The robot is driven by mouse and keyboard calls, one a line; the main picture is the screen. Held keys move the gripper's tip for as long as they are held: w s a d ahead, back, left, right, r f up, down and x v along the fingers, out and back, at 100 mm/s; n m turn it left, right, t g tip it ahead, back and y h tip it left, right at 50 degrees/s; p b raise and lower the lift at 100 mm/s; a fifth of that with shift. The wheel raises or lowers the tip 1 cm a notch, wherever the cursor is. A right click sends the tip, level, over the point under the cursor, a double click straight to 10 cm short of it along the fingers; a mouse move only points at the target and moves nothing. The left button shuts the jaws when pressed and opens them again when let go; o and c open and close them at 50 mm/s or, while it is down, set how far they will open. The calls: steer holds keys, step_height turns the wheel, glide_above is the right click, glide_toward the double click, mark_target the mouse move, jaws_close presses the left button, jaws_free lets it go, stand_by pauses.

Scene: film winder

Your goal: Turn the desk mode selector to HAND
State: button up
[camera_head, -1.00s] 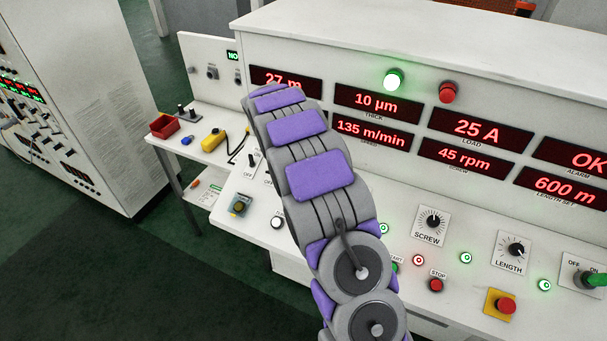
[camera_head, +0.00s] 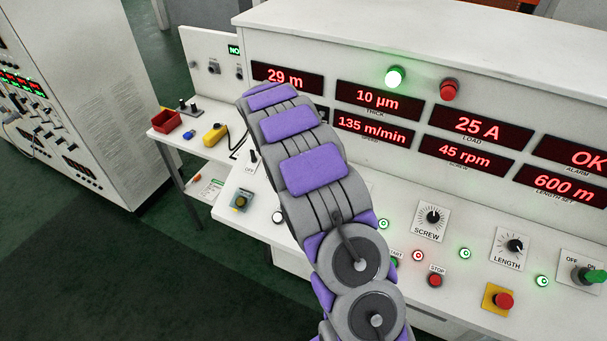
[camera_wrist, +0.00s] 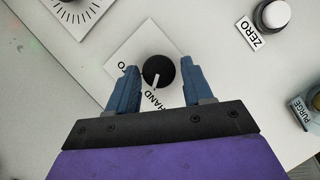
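In the wrist view, the mode selector is a round black knob (camera_wrist: 158,71) with a white pointer line, on a white square plate (camera_wrist: 121,54). The pointer points down the picture, toward the HAND lettering (camera_wrist: 155,101). A second label at the plate's left is partly covered by a finger; only "CO" reads. My gripper (camera_wrist: 160,66) has its two blue fingers apart, one on each side of the knob. A small gap shows between each finger and the knob; height above the panel is unclear. In the head view my arm hides the selector and gripper.
In the wrist view a ZERO button (camera_wrist: 272,15) is at upper right, a PURGE button (camera_wrist: 315,98) at the right edge and a dial (camera_wrist: 72,8) at upper left. In the head view, the SCREW knob (camera_head: 433,217), LENGTH knob (camera_head: 514,246) and red emergency button (camera_head: 503,300) are right of my arm.

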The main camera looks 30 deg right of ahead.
steer(key=shift+o, duration=0.9)
steer(key=v, duration=1.7)
steer(key=shift+p, duration=0.45)
steer(key=shift+a+r, duration=0.1)
steer(key=shift+a, duration=0.05)
